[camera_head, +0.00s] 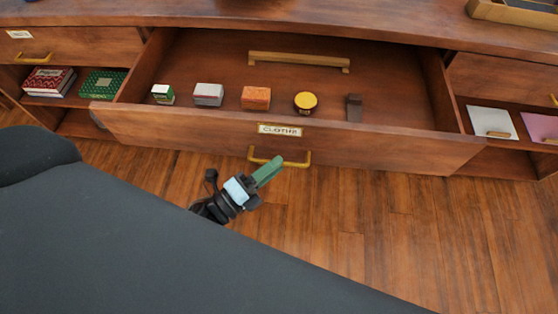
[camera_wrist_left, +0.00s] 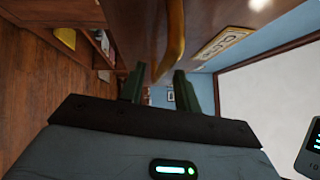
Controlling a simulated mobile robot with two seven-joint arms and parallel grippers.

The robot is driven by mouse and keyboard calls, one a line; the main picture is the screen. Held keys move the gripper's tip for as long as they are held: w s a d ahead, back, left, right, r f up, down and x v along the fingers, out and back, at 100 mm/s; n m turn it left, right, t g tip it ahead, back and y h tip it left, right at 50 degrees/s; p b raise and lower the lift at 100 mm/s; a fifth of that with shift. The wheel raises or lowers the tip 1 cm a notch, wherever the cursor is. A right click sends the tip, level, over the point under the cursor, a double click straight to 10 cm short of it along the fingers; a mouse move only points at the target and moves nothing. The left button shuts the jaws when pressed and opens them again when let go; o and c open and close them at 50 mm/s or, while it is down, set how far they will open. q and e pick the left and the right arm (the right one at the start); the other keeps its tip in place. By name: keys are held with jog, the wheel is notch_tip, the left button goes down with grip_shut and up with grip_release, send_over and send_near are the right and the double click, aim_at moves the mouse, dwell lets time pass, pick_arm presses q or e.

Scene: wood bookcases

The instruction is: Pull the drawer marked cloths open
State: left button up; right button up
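The drawer marked cloths (camera_head: 360,142) stands pulled out from the bookcase, its inside showing. Its front carries a label reading CLOTHS (camera_head: 279,130) and a brass handle (camera_head: 296,163) below it. My left gripper (camera_head: 272,166) is at the left part of this handle, its green fingers pointing up toward it. In the left wrist view my left gripper (camera_wrist_left: 157,84) has its two fingers apart. The handle (camera_wrist_left: 174,35) rises from the gap between the fingertips there; I cannot tell whether it touches a finger. My right gripper is not in view.
In the drawer lie several small boxes, a yellow-lidded tin (camera_head: 305,101), a dark grey item (camera_head: 354,108) and a wooden bar (camera_head: 298,61). Side shelves hold a red patterned box (camera_head: 49,81), a green one (camera_head: 102,84) and a white folder (camera_head: 492,121). The wooden floor (camera_head: 400,220) is clear.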

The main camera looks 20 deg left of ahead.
pick_arm(q)
jog(key=shift+v, duration=2.8)
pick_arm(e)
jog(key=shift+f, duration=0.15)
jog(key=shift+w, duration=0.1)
